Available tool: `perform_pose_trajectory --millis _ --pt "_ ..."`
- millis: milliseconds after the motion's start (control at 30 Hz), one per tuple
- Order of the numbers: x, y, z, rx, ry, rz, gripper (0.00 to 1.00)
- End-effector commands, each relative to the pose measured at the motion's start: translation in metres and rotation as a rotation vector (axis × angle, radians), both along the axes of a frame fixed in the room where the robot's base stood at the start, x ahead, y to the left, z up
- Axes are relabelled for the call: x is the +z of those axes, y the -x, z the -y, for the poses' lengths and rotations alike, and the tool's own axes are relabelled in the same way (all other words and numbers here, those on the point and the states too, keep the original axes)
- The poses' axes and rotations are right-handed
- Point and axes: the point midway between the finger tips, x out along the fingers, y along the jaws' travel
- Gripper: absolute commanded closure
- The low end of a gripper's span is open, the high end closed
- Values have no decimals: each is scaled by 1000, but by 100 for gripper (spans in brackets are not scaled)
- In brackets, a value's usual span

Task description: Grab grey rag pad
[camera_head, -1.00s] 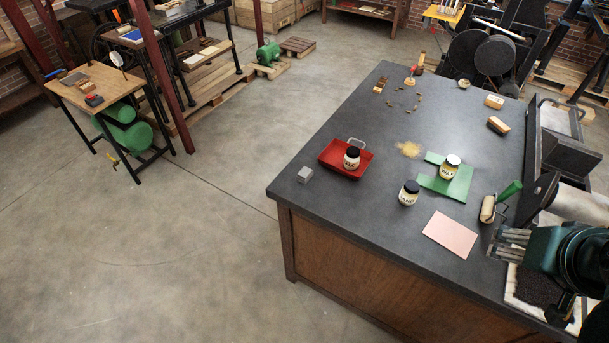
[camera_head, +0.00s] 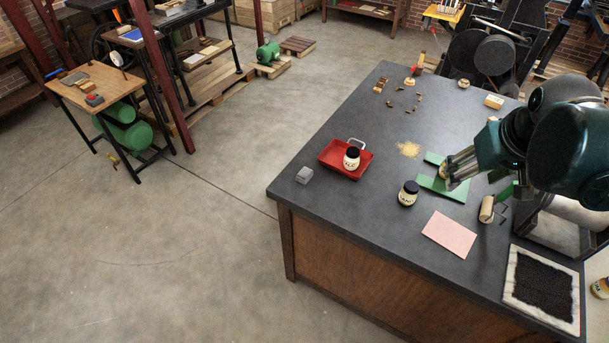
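A small grey block-shaped pad (camera_head: 304,175) lies on the dark table top (camera_head: 330,215), near its left corner. It fits the grey rag pad best, though its cloth texture is too small to make out. My gripper (camera_head: 450,174) is well to the right of it, over the green plate, with its fingers pointing left. The fingers largely cover a jar (camera_head: 442,171) on that plate. I cannot tell whether they touch the jar or how far apart they are. Nothing touches the grey pad.
A red tray (camera_head: 330,164) with a jar (camera_head: 352,158) in it stands right of the pad. Another jar (camera_head: 408,194), a pink sheet (camera_head: 449,235), a roller (camera_head: 487,209) and the green plate (camera_head: 428,183) lie further right. A white-edged dark pad (camera_head: 541,288) is at the front right.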

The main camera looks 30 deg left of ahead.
Motion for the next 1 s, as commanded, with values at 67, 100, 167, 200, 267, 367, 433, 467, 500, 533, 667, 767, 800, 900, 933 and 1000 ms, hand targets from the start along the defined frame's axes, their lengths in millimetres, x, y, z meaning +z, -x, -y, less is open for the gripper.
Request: perform_pose_trajectory --millis 67,100,167,200,267,367,433,467,500,533,667,767,800,900,933,1000 --pt "-1 -11 -15 33 9 -11 45" --pt "-2 -16 -22 49 14 -18 45" --pt "-3 -23 -33 73 22 -26 45" --pt "-5 -28 -40 89 26 -31 45" --pt "-6 -35 -51 113 33 -40 45" --pt "-10 -46 -69 153 46 -54 45" --pt "-14 -53 -83 182 54 -63 45" --pt "-16 -56 -89 194 58 -68 45" --pt "-18 -60 -97 210 63 -73 45" --pt "-19 -63 -103 222 66 -76 45" --pt "-28 -75 -129 275 83 -95 45" --pt "-36 -83 -150 316 95 -108 45" --pt "-39 -86 -158 333 99 -113 45" --pt "-47 -94 -180 373 112 -126 45" --pt "-50 -96 -186 385 116 -129 45" --pt "-57 -100 -202 414 124 -139 45"
